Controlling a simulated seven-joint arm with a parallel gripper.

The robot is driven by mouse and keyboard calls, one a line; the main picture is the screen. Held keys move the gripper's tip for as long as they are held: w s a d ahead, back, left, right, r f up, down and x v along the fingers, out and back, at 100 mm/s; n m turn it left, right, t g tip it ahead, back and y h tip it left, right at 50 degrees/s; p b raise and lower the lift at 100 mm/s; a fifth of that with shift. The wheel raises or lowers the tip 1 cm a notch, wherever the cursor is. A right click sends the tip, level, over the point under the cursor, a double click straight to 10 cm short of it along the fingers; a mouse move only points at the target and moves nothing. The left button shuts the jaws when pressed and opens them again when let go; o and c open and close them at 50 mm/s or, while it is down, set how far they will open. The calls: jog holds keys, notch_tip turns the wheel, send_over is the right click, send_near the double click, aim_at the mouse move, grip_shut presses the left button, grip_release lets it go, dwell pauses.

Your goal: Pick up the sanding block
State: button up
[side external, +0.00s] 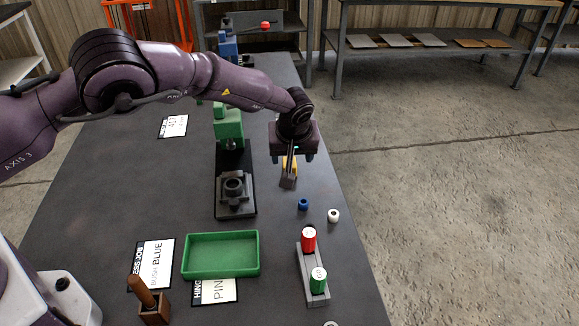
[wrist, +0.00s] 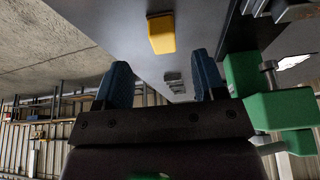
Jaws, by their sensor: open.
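A yellow block (side external: 290,163), which I take for the sanding block, shows below my gripper (side external: 293,158) in the side view. In the wrist view the yellow block (wrist: 161,33) lies on the dark table, past the fingertips and not held. My gripper (wrist: 162,80) is open, with its two blue fingers apart and nothing between them. In the side view my wrist partly hides the block.
A green press (side external: 229,122) with a black base stands left of the gripper. Nearer are a blue bush (side external: 303,204), a white bush (side external: 333,215), a green tray (side external: 221,275) and a grey holder (side external: 311,263) with red and green cylinders. The table's right edge is close to the block.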

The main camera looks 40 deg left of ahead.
jog(key=shift+a+x, duration=0.15)
jog(key=shift+x, duration=1.55)
jog(key=shift+a+x, duration=0.15)
jog(key=shift+x, duration=1.6)
jog(key=shift+w+r, duration=0.2)
jog(key=c, duration=1)
